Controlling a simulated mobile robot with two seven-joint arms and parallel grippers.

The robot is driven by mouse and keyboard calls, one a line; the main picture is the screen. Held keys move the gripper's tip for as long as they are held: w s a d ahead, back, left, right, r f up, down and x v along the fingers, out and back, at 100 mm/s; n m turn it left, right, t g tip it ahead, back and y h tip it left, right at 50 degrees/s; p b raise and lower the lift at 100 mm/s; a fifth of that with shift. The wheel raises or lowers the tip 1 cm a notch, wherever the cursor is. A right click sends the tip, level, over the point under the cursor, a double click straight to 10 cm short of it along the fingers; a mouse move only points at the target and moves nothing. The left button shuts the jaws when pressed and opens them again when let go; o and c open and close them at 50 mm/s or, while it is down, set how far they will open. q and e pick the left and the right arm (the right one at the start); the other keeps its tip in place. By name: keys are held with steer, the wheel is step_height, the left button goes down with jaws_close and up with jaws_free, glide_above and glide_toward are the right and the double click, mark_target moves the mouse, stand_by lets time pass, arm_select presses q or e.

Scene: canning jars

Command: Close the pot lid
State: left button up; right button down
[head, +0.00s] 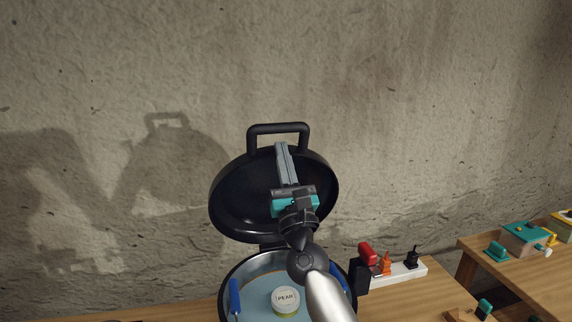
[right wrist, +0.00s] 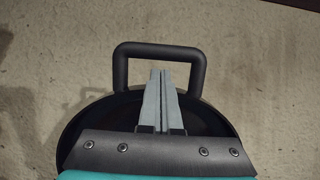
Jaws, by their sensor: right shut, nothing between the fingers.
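The black pot lid (head: 236,195) stands tilted up and open at the back of the pot, its handle (head: 278,129) at the top. The handle also shows in the right wrist view (right wrist: 122,68). The pot (head: 226,276) is below, with a blue inside and a jar with a "PEAR" lid (head: 285,299) in it. My right gripper (head: 281,147) is shut and empty, in front of the lid's inner face. Its fingertips appear just below the handle bar in the head view and within the handle loop in the right wrist view (right wrist: 161,72). I cannot tell whether they touch. My left gripper is not in view.
A white power strip (head: 404,272) with red, orange and black plugs lies right of the pot on the wooden table (head: 440,289). A rough wall stands behind.

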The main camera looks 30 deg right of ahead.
steer(key=shift+p+x, duration=0.4)
steer(key=shift+x, duration=1.65)
steer(key=shift+s, duration=0.1)
